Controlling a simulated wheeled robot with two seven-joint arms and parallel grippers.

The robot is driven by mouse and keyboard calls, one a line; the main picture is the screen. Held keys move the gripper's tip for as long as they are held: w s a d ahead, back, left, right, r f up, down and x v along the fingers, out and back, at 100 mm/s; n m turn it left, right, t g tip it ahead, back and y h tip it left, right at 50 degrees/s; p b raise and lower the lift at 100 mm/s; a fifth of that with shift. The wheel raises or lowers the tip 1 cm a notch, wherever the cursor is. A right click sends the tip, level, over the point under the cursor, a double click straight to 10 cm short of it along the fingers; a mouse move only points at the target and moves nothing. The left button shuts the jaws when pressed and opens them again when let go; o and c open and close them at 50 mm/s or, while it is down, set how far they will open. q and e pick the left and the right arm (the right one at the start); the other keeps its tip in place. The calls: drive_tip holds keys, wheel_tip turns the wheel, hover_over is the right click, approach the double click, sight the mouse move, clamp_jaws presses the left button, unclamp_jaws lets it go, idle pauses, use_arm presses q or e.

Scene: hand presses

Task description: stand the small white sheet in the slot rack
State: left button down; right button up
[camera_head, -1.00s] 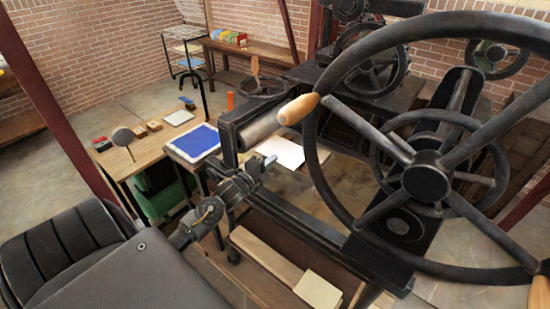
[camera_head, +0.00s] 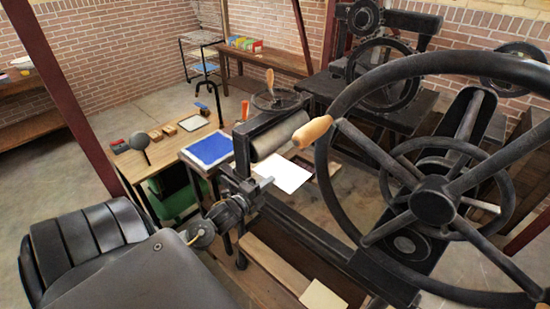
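A small white sheet (camera_head: 288,174) shows flat and bright by the press, beyond my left gripper's fingertips. My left gripper (camera_head: 263,184) reaches in from the lower left, and its grey tips end at or just short of the sheet's near left edge. I cannot tell whether the tips touch or hold the sheet. A wire rack with several levels (camera_head: 200,58) stands at the back wall; I cannot tell whether it is the slot rack. My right gripper is not in view.
The big spoked handwheel (camera_head: 434,205) with a wooden handle (camera_head: 312,129) fills the right side. A roller (camera_head: 275,140) lies just beyond the sheet. A blue slab (camera_head: 210,149) is at left. A pale block (camera_head: 323,298) lies at the bottom. Floor at left is open.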

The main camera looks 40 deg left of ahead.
use_arm(q)
drive_tip(key=s+p, duration=0.1)
drive_tip(key=s, duration=0.8)
drive_tip(key=shift+d, duration=0.1)
idle(0.4)
